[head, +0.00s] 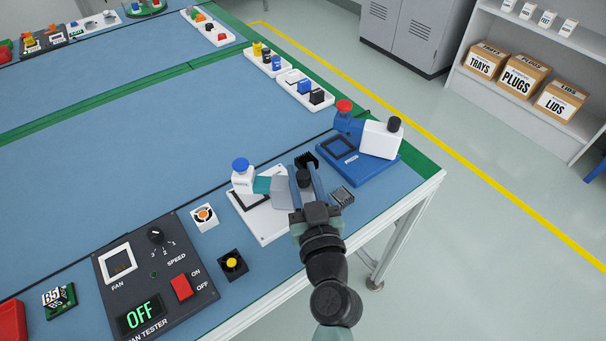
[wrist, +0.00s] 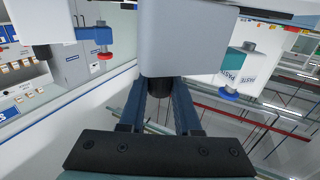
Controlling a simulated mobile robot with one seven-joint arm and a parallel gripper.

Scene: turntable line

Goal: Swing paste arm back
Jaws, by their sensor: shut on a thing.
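The paste station's white base plate (head: 272,224) lies near the front edge of the table. Its white bottle with a blue cap (head: 242,178) stands at the left and is marked PASTE in the wrist view (wrist: 240,65). The paste arm (head: 281,190), a grey block with a teal part, reaches right from the bottle. My gripper (head: 304,184) is at its right end, with the blue fingers either side of a dark handle (wrist: 158,92). They are shut on that handle. The grey block fills the upper middle of the wrist view (wrist: 186,38). My gripper hides part of the plate.
A blue station (head: 360,171) with a red knob and white block stands close at the right. A small dark square part (head: 342,195) lies just right of my gripper. Mid-table is clear.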

